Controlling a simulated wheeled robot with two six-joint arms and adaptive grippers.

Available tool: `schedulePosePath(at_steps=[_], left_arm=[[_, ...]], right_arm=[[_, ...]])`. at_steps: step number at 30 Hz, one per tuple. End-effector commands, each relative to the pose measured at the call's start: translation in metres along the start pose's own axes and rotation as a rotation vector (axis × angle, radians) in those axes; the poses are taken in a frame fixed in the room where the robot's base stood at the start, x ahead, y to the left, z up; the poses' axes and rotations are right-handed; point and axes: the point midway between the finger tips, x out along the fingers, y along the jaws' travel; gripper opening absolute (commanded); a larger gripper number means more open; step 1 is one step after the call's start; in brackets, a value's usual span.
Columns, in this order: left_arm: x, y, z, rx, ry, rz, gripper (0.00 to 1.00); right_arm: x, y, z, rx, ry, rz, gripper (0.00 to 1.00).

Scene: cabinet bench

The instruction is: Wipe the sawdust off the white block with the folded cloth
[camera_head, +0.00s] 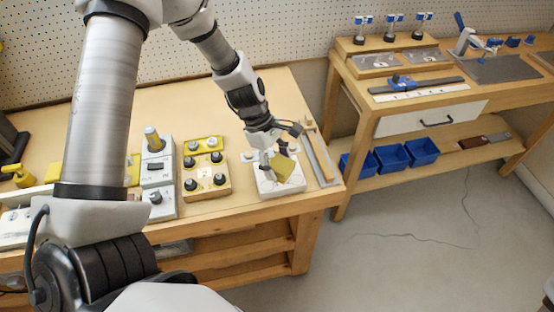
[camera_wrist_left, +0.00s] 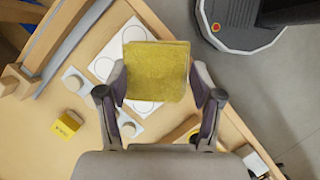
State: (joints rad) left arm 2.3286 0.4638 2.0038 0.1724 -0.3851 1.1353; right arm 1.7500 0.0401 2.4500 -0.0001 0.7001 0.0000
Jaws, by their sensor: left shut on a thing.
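The folded cloth (camera_head: 284,167) is a yellow square pad, and it fills the middle of the left wrist view (camera_wrist_left: 157,70). My left gripper (camera_head: 276,154) is shut on the cloth, with one finger on each side of it in the left wrist view (camera_wrist_left: 157,82). The white block (camera_head: 268,187) lies flat near the bench's right end, under the cloth and gripper. In the left wrist view the white block (camera_wrist_left: 104,66) shows ring outlines and is partly covered by the cloth. I cannot tell whether they touch. I cannot make out sawdust. My right gripper is not in view.
A long metal bar (camera_head: 319,160) lies right of the block, near the bench end. A wooden block with black knobs (camera_head: 206,178) and grey fixtures (camera_head: 157,175) stand left. A second bench (camera_head: 352,82) with blue bins (camera_head: 390,157) stands across a floor gap.

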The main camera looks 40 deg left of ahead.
Motion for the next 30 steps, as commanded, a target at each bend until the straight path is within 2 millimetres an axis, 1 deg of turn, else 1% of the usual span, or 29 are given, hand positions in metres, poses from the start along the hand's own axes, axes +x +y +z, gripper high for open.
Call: schedulePosePath(at_steps=[1,3,8,26,30], left_arm=[[-0.009,0.0,0.004,0.001,0.0,0.0,0.33],[-0.014,0.0,0.007,0.002,0.0,-0.001,0.33],[-0.022,0.0,0.011,0.004,0.0,-0.001,0.33],[-0.021,0.0,0.011,0.002,0.0,0.0,0.33],[-0.022,-0.001,0.011,-0.065,-0.002,0.027,0.33]], right_arm=[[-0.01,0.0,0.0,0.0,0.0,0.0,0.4],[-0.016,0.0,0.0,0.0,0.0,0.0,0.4],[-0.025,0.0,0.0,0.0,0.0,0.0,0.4],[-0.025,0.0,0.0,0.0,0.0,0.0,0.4],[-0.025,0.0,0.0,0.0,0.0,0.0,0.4]])
